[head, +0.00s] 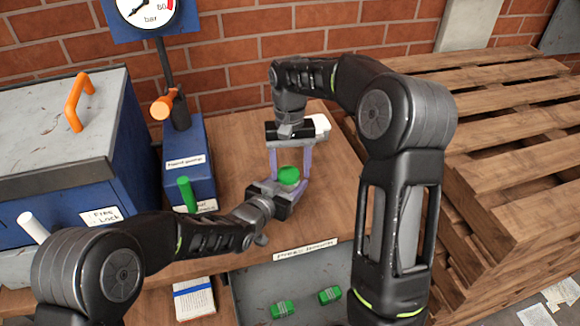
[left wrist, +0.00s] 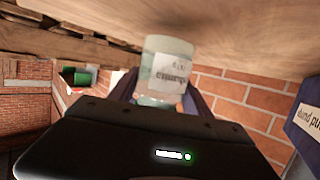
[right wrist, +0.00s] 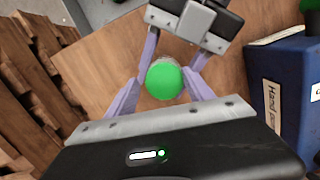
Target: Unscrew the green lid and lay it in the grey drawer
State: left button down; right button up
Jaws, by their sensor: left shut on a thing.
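A jar (left wrist: 165,65) with a pale printed label stands on the wooden bench; the left wrist view shows it upside down. Its green lid (head: 289,175) is on top, and it shows from above in the right wrist view (right wrist: 164,80). My left gripper (head: 289,190) is shut on the jar, low down, from the front left. My right gripper (head: 290,168) points down over the lid, with one finger on each side. A gap shows between its fingers and the lid. The grey drawer (head: 252,284) is open below the bench front and holds two green pieces.
A blue hand pump (head: 188,150) with a gauge stands left of the jar. A blue and grey press with an orange handle (head: 80,100) is at far left. Wooden pallets (head: 490,130) are stacked at the right. A notepad (head: 194,298) lies left of the drawer.

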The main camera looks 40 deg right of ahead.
aim_at(290, 173)
jog(key=o, duration=0.3)
jog(key=shift+w+r, duration=0.1)
jog(key=shift+r, duration=2.45)
